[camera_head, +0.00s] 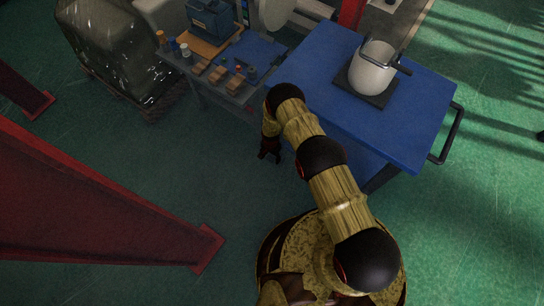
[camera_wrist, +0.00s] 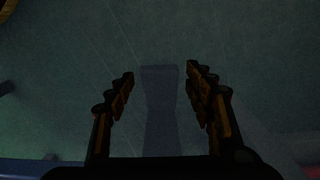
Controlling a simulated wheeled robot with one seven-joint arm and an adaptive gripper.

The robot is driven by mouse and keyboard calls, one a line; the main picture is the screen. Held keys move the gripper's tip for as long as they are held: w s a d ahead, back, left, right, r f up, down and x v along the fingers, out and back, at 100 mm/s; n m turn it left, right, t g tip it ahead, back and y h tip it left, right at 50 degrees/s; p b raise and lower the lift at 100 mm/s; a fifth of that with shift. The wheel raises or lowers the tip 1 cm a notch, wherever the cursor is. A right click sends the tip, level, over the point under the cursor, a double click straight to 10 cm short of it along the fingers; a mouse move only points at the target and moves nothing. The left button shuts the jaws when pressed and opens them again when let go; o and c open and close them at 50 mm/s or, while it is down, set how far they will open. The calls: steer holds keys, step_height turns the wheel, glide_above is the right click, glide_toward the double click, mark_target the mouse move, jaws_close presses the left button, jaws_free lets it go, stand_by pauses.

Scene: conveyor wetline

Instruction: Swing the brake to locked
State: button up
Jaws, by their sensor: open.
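No brake can be made out in either view. A blue-topped cart (camera_head: 425,110) with a dark push handle (camera_head: 449,137) stands right of my arm; its lower parts are mostly hidden by its top and my arm. My gripper (camera_head: 270,158) hangs low over the green floor, left of the cart's near side. In the wrist view my gripper (camera_wrist: 160,76) is open, with nothing held between the two fingers. A dim grey upright strip (camera_wrist: 160,110) shows between the fingers; I cannot tell whether it is a part or a shadow.
A white pot (camera_head: 372,72) stands on a dark pad on the cart. A grey workbench (camera_head: 200,78) with small parts is at the back. A wrapped pallet load (camera_head: 110,45) stands back left. A red steel column (camera_head: 90,200) is at left. Floor between is clear.

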steer(key=c, duration=0.4)
jaws_close()
stand_by(0.4)
